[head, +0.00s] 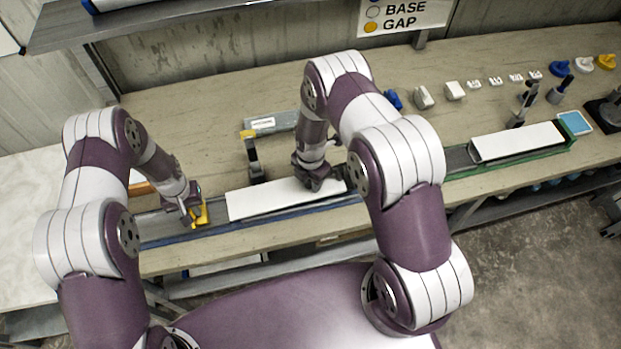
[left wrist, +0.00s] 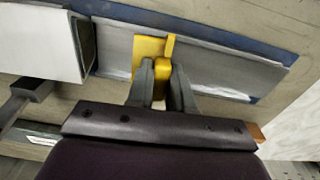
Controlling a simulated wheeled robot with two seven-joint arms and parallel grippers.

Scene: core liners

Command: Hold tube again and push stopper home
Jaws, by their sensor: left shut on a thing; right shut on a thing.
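A long white tube (head: 265,203) lies in a grey channel with a blue edge (head: 170,239) on the bench. My right gripper (head: 318,184) is shut on the tube near its right part; the arm hides some of it. The yellow stopper (head: 203,215) is off the tube's left end. My left gripper (head: 190,211) is shut on the stopper. In the left wrist view the fingers (left wrist: 163,72) pinch the tab of the stopper (left wrist: 149,50). The tube's open, dark end (left wrist: 84,42) faces the stopper, with a gap of bare channel between them.
A dark upright post (head: 254,160) stands behind the tube, by a grey box (head: 270,123). A second white tube (head: 517,141) lies in a green-edged channel at right. Several small white, blue and yellow pieces line the back. A sign (head: 403,14) hangs above.

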